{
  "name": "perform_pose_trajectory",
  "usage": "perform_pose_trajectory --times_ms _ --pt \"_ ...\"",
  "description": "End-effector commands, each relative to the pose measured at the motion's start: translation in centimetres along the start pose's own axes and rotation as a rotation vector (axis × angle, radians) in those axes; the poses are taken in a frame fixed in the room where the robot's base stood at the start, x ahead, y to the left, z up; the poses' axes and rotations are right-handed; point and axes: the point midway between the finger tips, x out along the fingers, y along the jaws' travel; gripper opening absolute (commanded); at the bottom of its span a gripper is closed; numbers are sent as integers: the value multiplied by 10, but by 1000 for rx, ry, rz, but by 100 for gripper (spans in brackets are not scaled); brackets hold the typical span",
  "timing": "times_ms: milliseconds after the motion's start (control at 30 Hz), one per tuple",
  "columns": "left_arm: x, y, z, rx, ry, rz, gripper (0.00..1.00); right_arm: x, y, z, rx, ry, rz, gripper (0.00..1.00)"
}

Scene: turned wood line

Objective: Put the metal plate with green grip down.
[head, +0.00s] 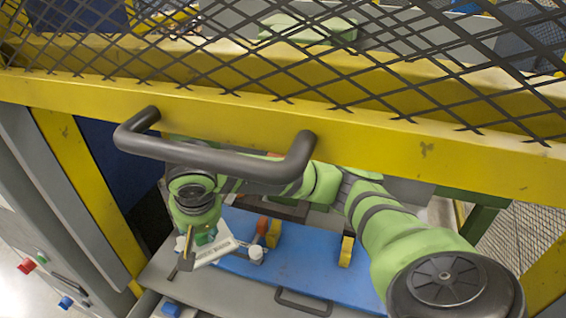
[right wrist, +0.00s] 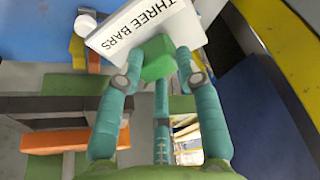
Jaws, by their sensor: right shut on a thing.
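The metal plate (right wrist: 105,38) is a pale slab printed THREE BARS, with a green grip (right wrist: 157,58) on it. My right gripper (right wrist: 160,76) is shut on this green grip, its teal fingers around the block. In the head view the plate (head: 217,250) is at the left end of the blue board, below my right gripper (head: 204,234). I cannot tell whether the plate touches the surface under it. My left gripper is in neither view.
A yellow beam (head: 380,135) with black mesh and a dark handle (head: 215,158) crosses in front of my right arm. The blue board (head: 305,265) bears yellow blocks (head: 346,252) and an orange block (head: 262,225). A white round knob (head: 256,253) is close to the plate.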

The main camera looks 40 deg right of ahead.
Motion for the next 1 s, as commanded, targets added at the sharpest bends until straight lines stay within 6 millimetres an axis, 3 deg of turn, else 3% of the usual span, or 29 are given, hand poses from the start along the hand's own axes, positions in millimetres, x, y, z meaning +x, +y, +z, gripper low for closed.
perform_pose_trajectory --times_ms 33,267,467,800,1000 --pt "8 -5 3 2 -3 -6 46 4 -1 -18 48 3 13 0" --pt "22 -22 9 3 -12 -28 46 7 4 -74 233 -14 74 0" --pt "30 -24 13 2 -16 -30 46 -6 14 -116 388 -31 127 0" --pt "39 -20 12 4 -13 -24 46 -67 47 -178 685 -65 229 0" --pt "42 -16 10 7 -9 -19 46 -101 63 -194 815 -72 246 0"
